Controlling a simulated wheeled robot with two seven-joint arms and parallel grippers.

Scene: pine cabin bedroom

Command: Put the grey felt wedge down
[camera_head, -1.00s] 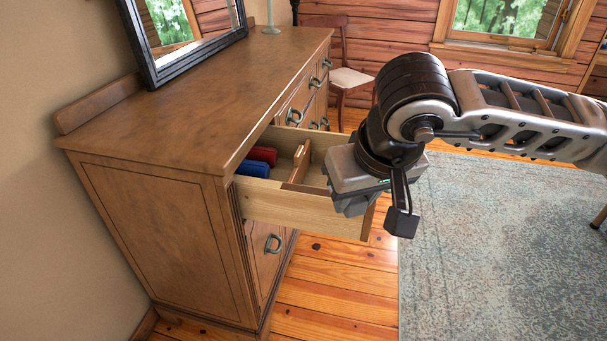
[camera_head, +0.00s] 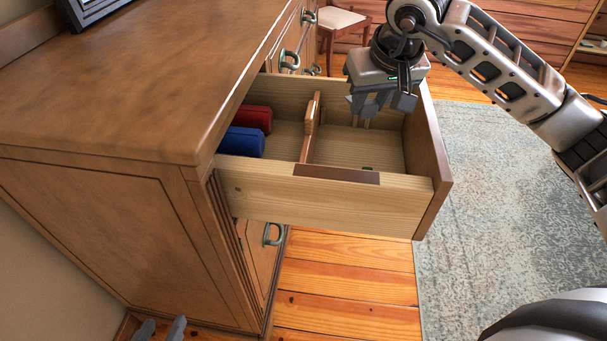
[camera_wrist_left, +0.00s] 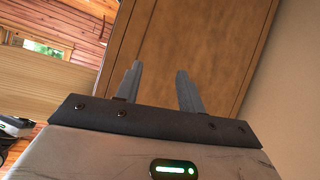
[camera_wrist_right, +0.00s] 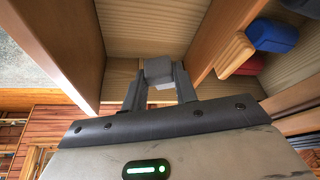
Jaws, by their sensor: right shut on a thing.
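The grey felt wedge (camera_wrist_right: 158,70) is between the fingertips of my right gripper (camera_wrist_right: 160,85), which is shut on it. In the head view my right gripper (camera_head: 383,104) is over the far part of the open drawer's right compartment. The wedge is hard to tell from the grey fingers there. In the right wrist view the wedge shows against the drawer's inside; I cannot tell how high it is above the floor. My left gripper (camera_wrist_left: 158,85) is open and empty beside the dresser's side panel; its fingertips show at the bottom left of the head view (camera_head: 160,328).
The open drawer (camera_head: 335,207) has a wooden divider (camera_head: 309,130). A red item (camera_head: 254,118) and a blue item (camera_head: 243,141) lie left of it. The dresser top (camera_head: 130,95) stands above, at left.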

